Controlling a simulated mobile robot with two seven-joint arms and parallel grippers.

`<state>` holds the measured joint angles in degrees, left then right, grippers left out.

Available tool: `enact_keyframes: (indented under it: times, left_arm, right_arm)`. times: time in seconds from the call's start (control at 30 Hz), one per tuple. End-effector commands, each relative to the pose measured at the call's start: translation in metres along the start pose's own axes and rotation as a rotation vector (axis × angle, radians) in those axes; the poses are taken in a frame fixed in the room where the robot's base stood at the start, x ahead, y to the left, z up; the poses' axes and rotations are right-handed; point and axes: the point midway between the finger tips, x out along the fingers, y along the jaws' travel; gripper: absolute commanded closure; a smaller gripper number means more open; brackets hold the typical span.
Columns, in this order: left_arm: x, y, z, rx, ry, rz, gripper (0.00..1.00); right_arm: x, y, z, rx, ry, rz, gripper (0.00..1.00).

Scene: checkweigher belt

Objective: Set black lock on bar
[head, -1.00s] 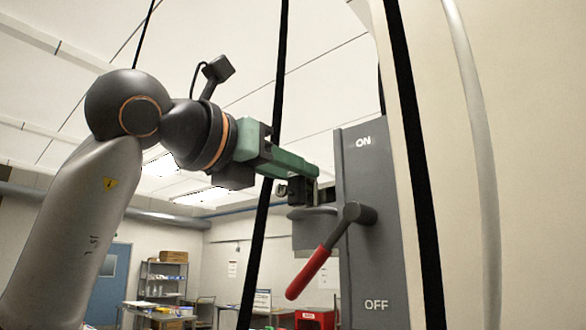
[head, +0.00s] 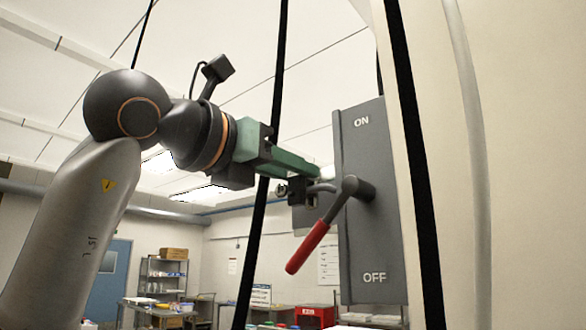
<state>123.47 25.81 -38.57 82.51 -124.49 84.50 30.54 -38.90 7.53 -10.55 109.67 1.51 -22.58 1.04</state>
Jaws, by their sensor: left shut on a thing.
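My left gripper (head: 318,175) has green fingers and comes in from the left, close to the left edge of a grey switch box (head: 362,215). It is shut on a small dark thing (head: 297,190), apparently the black lock, mostly hidden by the fingers. A short grey bar (head: 321,188) stands out from the box's left side, at about the lock's height in the picture. Whether the lock touches or encloses it I cannot tell. A lever with a red handle (head: 307,248) slants down to the left across the box. My right gripper is not in view.
The box bears ON at the top and OFF at the bottom. A pale panel with a black strip (head: 415,190) stands to its right. Shelves (head: 163,277) and tables stand far behind.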

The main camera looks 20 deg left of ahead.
Motion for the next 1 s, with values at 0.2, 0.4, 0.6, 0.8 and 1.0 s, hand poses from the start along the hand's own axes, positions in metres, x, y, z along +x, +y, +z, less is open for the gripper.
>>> enact_keyframes:
  times: [0.2,0.4,0.6,0.8,1.0]
  left_arm:
    - [0.0,0.0,-0.001,0.0,-0.001,0.0,0.55]
    - [0.0,0.0,-0.001,0.0,-0.001,0.0,0.38]
    - [0.0,0.0,-0.002,0.0,0.001,0.0,0.38]
    - [-0.02,0.0,-0.002,-0.001,-0.004,0.0,0.38]
    - [-0.064,0.001,-0.003,0.001,-0.005,0.002,0.38]
  right_arm:
    - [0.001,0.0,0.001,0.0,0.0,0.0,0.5]
    - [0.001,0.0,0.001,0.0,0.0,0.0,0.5]
    - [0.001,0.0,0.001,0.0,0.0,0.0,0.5]
    - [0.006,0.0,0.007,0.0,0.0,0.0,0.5]
    - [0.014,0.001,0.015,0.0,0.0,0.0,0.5]
